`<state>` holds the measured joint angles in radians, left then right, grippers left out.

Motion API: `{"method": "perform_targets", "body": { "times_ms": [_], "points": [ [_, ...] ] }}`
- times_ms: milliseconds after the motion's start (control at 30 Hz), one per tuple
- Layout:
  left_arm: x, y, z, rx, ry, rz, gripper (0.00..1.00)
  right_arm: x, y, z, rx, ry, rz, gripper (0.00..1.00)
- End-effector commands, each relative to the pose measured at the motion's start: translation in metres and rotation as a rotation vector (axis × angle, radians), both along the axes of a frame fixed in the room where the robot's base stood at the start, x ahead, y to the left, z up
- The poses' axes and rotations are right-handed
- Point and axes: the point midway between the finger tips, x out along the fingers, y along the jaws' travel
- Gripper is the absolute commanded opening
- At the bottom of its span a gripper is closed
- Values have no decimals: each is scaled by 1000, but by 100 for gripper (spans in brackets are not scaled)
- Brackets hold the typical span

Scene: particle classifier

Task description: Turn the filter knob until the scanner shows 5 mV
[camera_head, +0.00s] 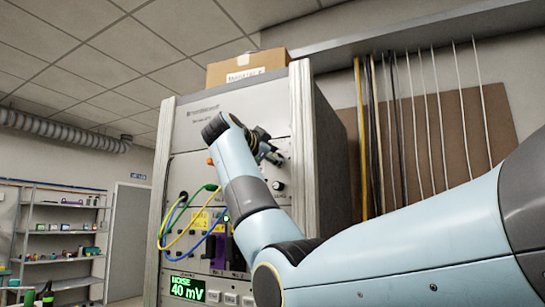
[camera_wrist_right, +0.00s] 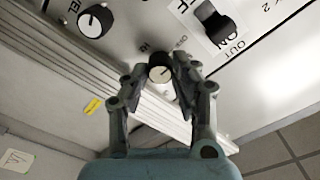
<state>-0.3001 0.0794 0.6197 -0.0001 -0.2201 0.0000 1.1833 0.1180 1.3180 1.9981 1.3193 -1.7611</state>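The scanner's green display (camera_head: 187,289) reads "NOISE 40 mV" at the bottom of the grey cabinet in the head view. My right gripper (camera_head: 268,150) is at the upper part of the cabinet's front. In the right wrist view, my right gripper (camera_wrist_right: 162,72) has its two fingertips on either side of a small round knob (camera_wrist_right: 160,66) with a pale face, and looks shut on it. The knob's name is not legible; "HI" is printed near it. My left gripper is not in view.
A second knob (camera_wrist_right: 95,21) and a black rocker switch (camera_wrist_right: 213,20) marked OUT are on the same panel. Coloured cables (camera_head: 178,222) loop from the cabinet's front. A cardboard box (camera_head: 245,68) sits on top. Shelves (camera_head: 60,228) stand at the far left.

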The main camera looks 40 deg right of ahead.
Motion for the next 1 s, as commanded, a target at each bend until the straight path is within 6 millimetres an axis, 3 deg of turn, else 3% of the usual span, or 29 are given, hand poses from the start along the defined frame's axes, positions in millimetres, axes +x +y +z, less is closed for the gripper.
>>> {"method": "perform_targets", "body": {
  "times_ms": [33,133,567,1000],
  "points": [
    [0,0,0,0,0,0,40,0,0,0,0,0,0,13],
    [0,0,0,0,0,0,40,0,0,0,0,0,0,0],
    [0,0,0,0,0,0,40,0,0,0,29,-72,0,0],
    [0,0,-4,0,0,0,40,0,0,0,161,-390,0,0]
  ]
}}
